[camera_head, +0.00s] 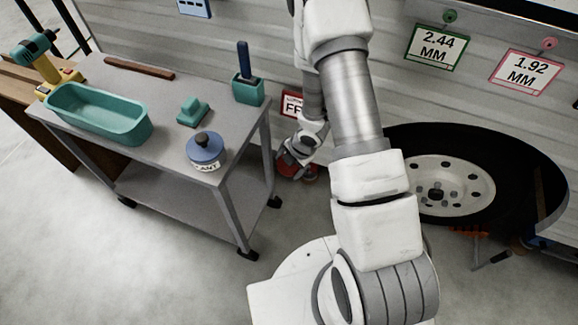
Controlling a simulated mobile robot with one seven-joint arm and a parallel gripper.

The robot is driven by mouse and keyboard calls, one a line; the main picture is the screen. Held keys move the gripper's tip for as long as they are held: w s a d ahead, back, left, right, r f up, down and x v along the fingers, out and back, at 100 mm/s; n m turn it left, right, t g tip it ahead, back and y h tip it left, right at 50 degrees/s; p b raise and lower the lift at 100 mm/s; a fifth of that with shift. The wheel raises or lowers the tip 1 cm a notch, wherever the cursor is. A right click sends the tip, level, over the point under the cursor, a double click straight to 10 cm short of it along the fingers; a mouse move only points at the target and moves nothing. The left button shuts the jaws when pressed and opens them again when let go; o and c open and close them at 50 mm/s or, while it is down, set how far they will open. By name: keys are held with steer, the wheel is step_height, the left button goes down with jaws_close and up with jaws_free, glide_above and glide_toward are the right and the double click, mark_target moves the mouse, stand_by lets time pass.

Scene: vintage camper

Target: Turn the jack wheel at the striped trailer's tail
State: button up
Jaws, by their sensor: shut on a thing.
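The trailer's ribbed grey-white side (245,22) fills the back of the view. Low beside it, just right of the cart, a small red jack wheel (285,171) shows partly. My arm reaches down to it, and my gripper (297,165) is shut on the red wheel. The fingers are small and largely hidden by my own wrist, so the exact grip on the rim cannot be made out.
A large tyre (500,150) is at right. Floor at lower left is clear.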

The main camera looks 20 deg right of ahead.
steer(key=shift+w+r, duration=0.1)
steer(key=o, duration=1.1)
steer(key=p+v, duration=0.8)
steer(key=v, duration=0.9)
steer(key=shift+r+p, duration=0.15)
steer(key=shift+p, duration=0.15)
